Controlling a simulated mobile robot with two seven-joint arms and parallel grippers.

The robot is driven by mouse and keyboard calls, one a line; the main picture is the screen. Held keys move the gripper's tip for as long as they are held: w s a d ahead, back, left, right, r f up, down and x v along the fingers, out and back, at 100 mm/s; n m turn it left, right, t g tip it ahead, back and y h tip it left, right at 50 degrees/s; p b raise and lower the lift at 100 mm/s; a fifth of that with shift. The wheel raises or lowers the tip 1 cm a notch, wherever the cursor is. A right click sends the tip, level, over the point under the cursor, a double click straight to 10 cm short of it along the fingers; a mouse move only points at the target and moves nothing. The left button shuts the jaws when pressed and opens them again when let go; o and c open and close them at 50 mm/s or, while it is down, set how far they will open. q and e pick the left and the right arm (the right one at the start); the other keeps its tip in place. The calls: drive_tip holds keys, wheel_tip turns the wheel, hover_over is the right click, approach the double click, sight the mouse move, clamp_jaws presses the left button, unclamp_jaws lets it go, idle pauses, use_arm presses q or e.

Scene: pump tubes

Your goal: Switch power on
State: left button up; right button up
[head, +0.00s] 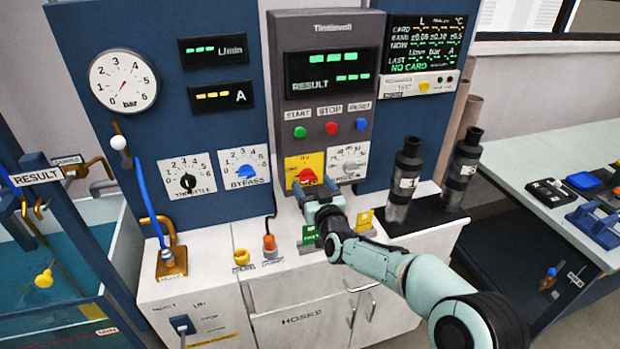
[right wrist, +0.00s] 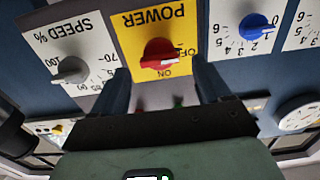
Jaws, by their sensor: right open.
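The red power knob (head: 304,178) sits on a yellow plate (head: 291,164) low on the grey console. In the right wrist view the red knob (right wrist: 158,52) and its yellow plate (right wrist: 130,38) appear upside down, with ON and OFF labels. A pale mark on the knob lies near these labels; I cannot tell exactly which it points at. My right gripper (head: 318,192) is in front of the plate. In the wrist view my open right gripper (right wrist: 160,78) has one finger on each side of the knob, with gaps showing. My left gripper is not in view.
The white speed dial (head: 348,162) is close on the right of the power plate, and the bypass dial (head: 244,170) on its left. Start, stop and reset buttons (head: 331,128) sit above. Two dark pumps (head: 405,175) stand on the right of the white counter (head: 205,255).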

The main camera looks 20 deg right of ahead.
sight(307, 176)
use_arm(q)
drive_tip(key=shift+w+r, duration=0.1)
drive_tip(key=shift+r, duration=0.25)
use_arm(e)
drive_tip(key=shift+w, duration=1.4)
